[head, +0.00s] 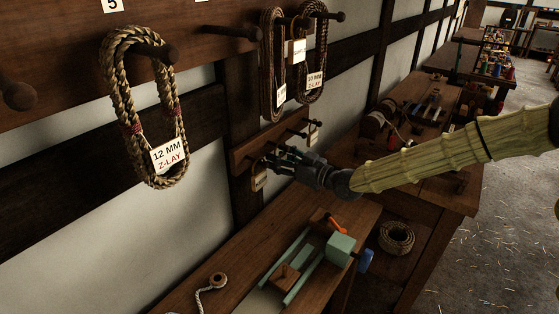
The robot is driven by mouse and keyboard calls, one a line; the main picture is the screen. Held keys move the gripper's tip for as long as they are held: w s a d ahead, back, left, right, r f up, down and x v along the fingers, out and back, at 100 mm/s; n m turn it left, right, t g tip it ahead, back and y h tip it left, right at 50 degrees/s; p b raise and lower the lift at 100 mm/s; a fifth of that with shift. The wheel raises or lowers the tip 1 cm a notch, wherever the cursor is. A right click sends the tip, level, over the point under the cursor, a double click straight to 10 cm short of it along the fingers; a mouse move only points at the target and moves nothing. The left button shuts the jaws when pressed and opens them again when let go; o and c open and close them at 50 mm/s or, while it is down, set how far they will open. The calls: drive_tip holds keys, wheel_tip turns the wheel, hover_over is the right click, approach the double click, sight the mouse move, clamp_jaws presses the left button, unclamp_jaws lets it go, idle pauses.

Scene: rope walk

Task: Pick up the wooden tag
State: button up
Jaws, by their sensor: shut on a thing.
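A small wooden tag (259,182) hangs low at the left end of a short wooden peg rail on the wall. My gripper (277,162) reaches in from the right, just above and right of this tag. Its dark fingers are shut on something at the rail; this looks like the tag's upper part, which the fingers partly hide. Another tag (313,134) hangs at the right end of the same rail.
A large rope coil (112,66) hangs from a peg on the left. Below my gripper, a workbench (262,253) holds a green metal tool (340,248) and a wooden block. A rope coil (397,237) sits lower right. More benches stand behind my arm.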

drive_tip(key=shift+d+r+b, duration=0.1)
drive_tip(key=shift+r+b, duration=0.2)
drive_tip(key=shift+r, duration=0.25)
drive_tip(key=b+v, duration=0.3)
drive_tip(key=v, duration=1.5)
drive_tip(key=p+v, duration=0.6)
drive_tip(key=v, duration=0.4)
idle(1.3)
